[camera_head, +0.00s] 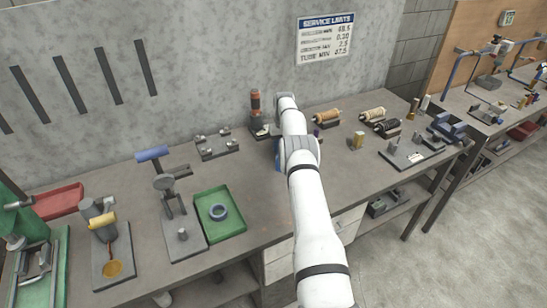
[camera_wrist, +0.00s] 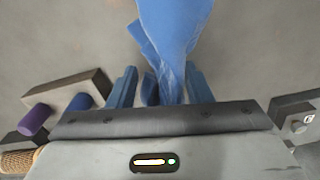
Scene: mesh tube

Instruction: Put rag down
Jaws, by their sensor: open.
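The blue rag (camera_wrist: 175,35) shows in the wrist view as a crumpled cloth. It reaches from between my gripper's fingers up to the top edge of the picture. My gripper (camera_wrist: 160,72) is open, with one blue finger on each side of the rag's near end. Grey surface shows around the rag; I cannot tell whether the rag rests fully on it. In the head view my arm hides the gripper, and only a small patch of blue shows at its left side.
On the workbench, a green tray (camera_head: 235,228) holding a blue ring stands left of my arm. Several wound spools, including a tan one (camera_head: 327,117), stand to the right. In the wrist view a purple cylinder (camera_wrist: 35,118) lies by a grey block (camera_wrist: 72,88), left of the fingers.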

